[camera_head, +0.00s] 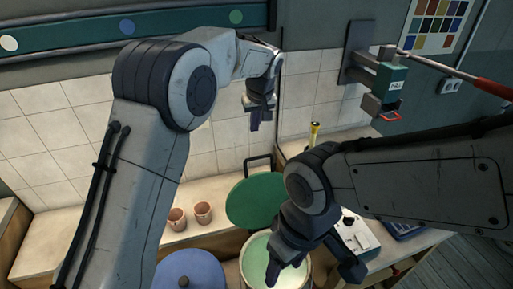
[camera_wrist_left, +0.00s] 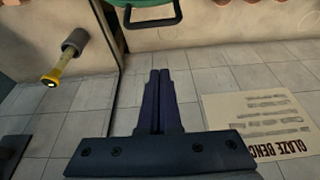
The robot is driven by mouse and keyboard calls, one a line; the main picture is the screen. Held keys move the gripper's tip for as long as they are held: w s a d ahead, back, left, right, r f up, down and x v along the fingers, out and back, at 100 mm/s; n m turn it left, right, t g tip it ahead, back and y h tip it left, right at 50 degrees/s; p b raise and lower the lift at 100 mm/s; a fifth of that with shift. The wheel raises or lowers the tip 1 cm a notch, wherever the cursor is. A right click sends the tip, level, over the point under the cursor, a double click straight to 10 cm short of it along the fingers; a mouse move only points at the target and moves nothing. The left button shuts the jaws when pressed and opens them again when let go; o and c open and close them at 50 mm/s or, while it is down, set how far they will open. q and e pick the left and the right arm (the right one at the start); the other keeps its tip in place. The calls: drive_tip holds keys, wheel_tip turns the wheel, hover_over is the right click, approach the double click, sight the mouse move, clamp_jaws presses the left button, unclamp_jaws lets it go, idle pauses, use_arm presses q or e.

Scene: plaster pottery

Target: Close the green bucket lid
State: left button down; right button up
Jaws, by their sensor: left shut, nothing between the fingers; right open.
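The green lid (camera_head: 256,200) stands open, tilted up behind its bucket (camera_head: 306,277), with its dark handle against the tiled wall. Pale green liquid shows inside the bucket. My right gripper (camera_head: 312,272) is open over the bucket, in front of the lid, and hides part of the bucket rim.
A blue lid (camera_head: 190,270) lies left of the green bucket. Two clay cups (camera_head: 203,212) stand on the bench behind it. A yellow-handled tool (camera_head: 314,132) is at the wall. A wall-mounted green device (camera_head: 391,80) and a red-handled bar (camera_head: 490,86) are at upper right.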

use_arm(q)
drive_tip(key=w+p+x, duration=0.1)
drive_tip(key=p+x, duration=0.3)
drive_tip(key=x, duration=0.6)
drive_tip(key=s, duration=0.2)
drive_tip(key=s+d+p, duration=0.1)
drive_tip(key=s, duration=0.1)
drive_tip(key=shift+s+d, duration=0.15)
drive_tip(key=shift+d, duration=0.1)
